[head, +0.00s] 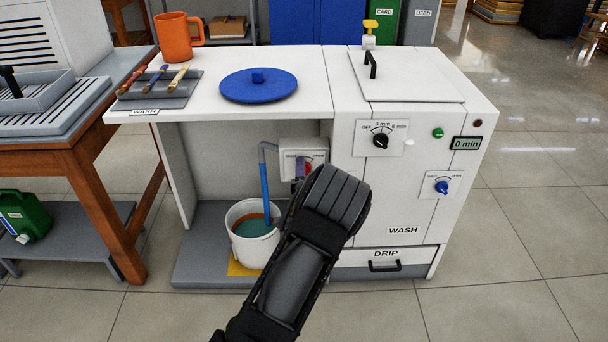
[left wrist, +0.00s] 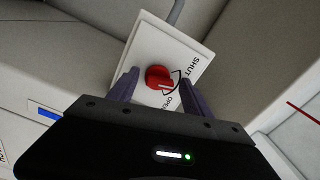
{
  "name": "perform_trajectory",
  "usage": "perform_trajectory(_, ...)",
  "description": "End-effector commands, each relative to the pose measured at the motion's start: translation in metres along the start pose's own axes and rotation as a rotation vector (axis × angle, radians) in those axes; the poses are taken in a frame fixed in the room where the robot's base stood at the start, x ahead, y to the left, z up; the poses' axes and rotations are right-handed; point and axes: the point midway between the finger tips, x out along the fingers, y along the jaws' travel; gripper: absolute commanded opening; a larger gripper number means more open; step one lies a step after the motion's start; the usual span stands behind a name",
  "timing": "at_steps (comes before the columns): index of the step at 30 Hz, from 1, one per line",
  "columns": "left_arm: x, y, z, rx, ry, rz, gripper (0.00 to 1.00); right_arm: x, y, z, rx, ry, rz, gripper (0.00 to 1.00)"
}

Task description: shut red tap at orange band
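The red tap (left wrist: 158,77) is a round knob on a white plate marked SHUT and OPEN. In the head view the tap's plate (head: 311,148) is inside the white bench, partly behind my left arm. A blue hose (head: 265,188) runs down into a white bucket (head: 263,253). Teal liquid (head: 250,228) shows inside, with an orange band (head: 246,216) on the inner wall. My right gripper is not in view.
The bucket stands on a yellow mat (head: 238,268) on the bench's grey floor. The WASH cabinet (head: 408,200) has knobs and a drip drawer (head: 385,265) on the right. A blue lid (head: 258,90) and a tool tray (head: 150,99) lie on top.

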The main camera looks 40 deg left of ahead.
Motion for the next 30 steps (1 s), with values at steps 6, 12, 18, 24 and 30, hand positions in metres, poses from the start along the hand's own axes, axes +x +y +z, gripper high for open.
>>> perform_trajectory(6,-0.0002,0.0,0.0,0.0,0.0,0.0,0.39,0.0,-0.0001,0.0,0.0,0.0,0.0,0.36)
perform_trajectory(12,-0.0001,-0.0006,0.0,-0.001,0.0,-0.001,0.23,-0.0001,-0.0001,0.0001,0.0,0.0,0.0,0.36)
perform_trajectory(18,0.0,-0.0012,-0.0001,-0.001,0.0,-0.003,0.07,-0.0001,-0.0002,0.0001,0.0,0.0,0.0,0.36)
perform_trajectory(24,0.0002,-0.0017,0.0,-0.003,0.0,-0.004,0.0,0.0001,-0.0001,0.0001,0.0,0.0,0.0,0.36)
perform_trajectory(30,0.0005,-0.0018,0.0004,-0.037,-0.001,-0.006,0.0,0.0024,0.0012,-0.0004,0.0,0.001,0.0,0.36)
